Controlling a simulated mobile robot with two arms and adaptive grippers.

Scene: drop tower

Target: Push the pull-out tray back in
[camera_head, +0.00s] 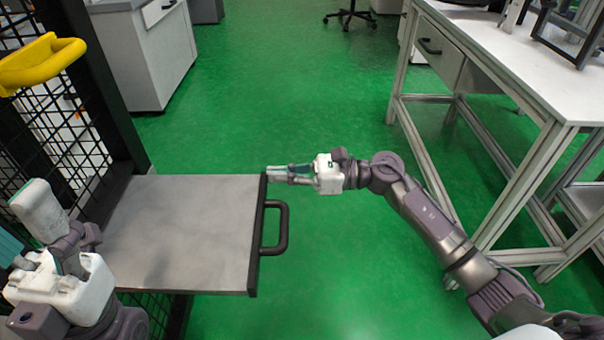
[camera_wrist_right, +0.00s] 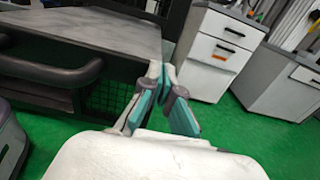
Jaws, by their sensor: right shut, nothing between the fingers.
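The pull-out tray (camera_head: 185,230) is a flat grey plate that sticks out to the right from the black mesh tower in the head view. Its dark front edge carries a black handle (camera_head: 282,228). My right gripper (camera_head: 275,174) is shut and empty, with its fingertips at the far end of the tray's front edge; I cannot tell whether they touch it. In the right wrist view the tray (camera_wrist_right: 95,35) and its handle (camera_wrist_right: 50,75) lie left of the shut fingers (camera_wrist_right: 165,85).
The black mesh tower (camera_head: 100,90) with a yellow handle (camera_head: 40,62) stands on the left. A white-topped workbench (camera_head: 520,70) stands on the right behind my right arm. White cabinets (camera_head: 150,50) stand at the back left. The green floor between is clear.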

